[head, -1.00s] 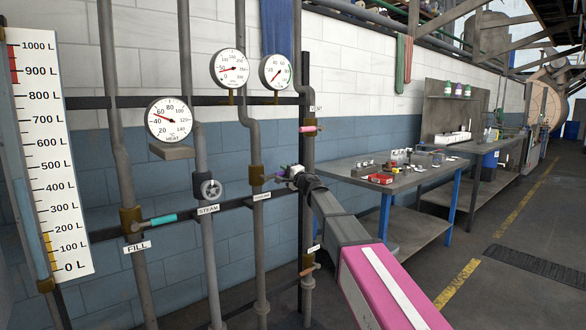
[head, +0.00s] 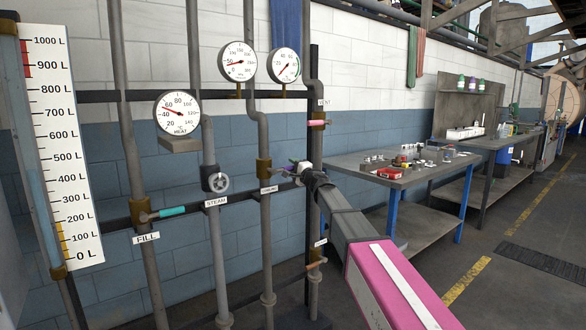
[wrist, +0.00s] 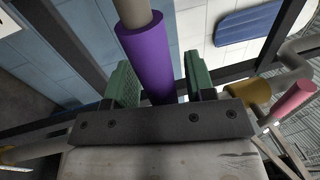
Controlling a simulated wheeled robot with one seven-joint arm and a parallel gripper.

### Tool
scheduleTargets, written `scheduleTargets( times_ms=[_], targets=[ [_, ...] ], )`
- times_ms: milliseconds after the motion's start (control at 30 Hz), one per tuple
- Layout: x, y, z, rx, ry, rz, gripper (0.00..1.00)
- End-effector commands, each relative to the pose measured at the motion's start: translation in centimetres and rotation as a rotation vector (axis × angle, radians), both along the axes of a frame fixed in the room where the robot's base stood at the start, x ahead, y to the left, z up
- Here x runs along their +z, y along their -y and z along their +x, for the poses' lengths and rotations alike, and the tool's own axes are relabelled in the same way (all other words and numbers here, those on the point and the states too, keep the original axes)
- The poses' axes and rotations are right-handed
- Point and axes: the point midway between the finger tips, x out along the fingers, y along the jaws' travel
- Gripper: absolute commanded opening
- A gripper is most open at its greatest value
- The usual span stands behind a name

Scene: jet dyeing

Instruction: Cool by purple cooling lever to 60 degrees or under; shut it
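The purple cooling lever (head: 291,167) sticks out sideways to the right from the brass valve (head: 263,168) on the cooling pipe, crosswise to it. In the wrist view the purple sleeve (wrist: 150,62) lies between the two green-padded fingers of my gripper (wrist: 162,92), with a narrow gap seen at each side. My gripper (head: 301,169) is open around the lever's end, partly hiding it in the head view. The round heat dial (head: 177,112) has its red needle between 40 and 60, about 50.
Left are the litre scale (head: 65,150), the teal fill lever (head: 173,211) and the steam handwheel (head: 218,182). The pink vent lever (head: 317,122) is above my gripper; it also shows in the wrist view (wrist: 292,100).

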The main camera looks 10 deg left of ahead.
Motion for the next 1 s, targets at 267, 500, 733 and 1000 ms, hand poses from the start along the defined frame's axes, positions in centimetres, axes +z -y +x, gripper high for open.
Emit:
scheduleTargets(
  times_ms=[267, 500, 733, 1000],
  targets=[
    [0.0, 0.4, -0.5, 0.001, 0.002, -0.001, 0.50],
    [-0.7, 2.6, -2.7, 0.000, 0.001, -0.001, 0.50],
    [-1.5, 5.6, -5.9, -0.001, 0.001, -0.001, 0.50],
    [-2.1, 7.5, -7.6, 0.000, 0.000, 0.000, 0.50]
  ],
)
